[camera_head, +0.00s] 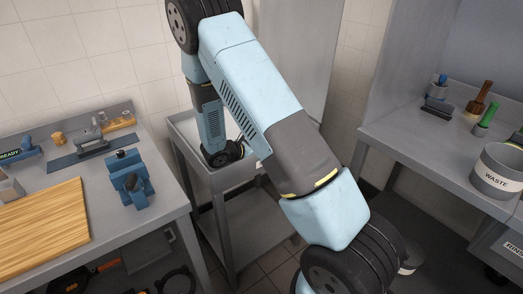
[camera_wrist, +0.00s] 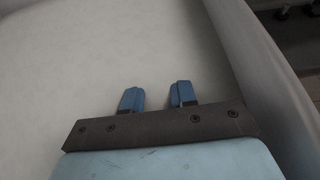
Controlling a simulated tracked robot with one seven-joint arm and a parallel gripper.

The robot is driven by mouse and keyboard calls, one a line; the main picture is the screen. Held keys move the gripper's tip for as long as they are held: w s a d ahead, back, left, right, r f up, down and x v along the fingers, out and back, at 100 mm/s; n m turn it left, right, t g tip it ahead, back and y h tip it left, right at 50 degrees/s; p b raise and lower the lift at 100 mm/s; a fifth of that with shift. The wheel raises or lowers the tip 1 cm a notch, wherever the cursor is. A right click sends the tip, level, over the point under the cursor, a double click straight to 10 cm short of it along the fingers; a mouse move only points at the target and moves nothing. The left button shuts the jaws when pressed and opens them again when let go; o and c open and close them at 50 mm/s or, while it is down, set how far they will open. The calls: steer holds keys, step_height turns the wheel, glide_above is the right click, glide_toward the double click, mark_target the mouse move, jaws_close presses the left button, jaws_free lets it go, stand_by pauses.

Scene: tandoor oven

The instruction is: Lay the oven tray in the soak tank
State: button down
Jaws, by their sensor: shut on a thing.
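The soak tank seems to be the grey open-topped basin (camera_head: 181,137) on legs between the two benches in the head view. My arm reaches down into it, and its front wall and my arm hide my gripper there. In the wrist view my gripper (camera_wrist: 157,97) has its two blue fingers a little apart, close over a pale, smooth surface (camera_wrist: 60,65). A raised grey wall (camera_wrist: 262,70) runs along the right of that surface. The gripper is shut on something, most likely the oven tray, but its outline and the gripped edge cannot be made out.
The left bench holds a wooden board (camera_head: 45,222), a blue vise-like tool (camera_head: 130,181) and small tools. The right bench holds a grey waste bin (camera_head: 497,170), brushes and a wooden-handled tool (camera_head: 480,98). A lower shelf (camera_head: 250,222) lies under the basin.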

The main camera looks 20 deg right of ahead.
steer(key=shift+f, duration=0.1)
steer(key=c, duration=0.8)
jaws_free()
step_height(320, 180, up, 17)
steer(key=shift+d, duration=0.1)
stand_by(0.4)
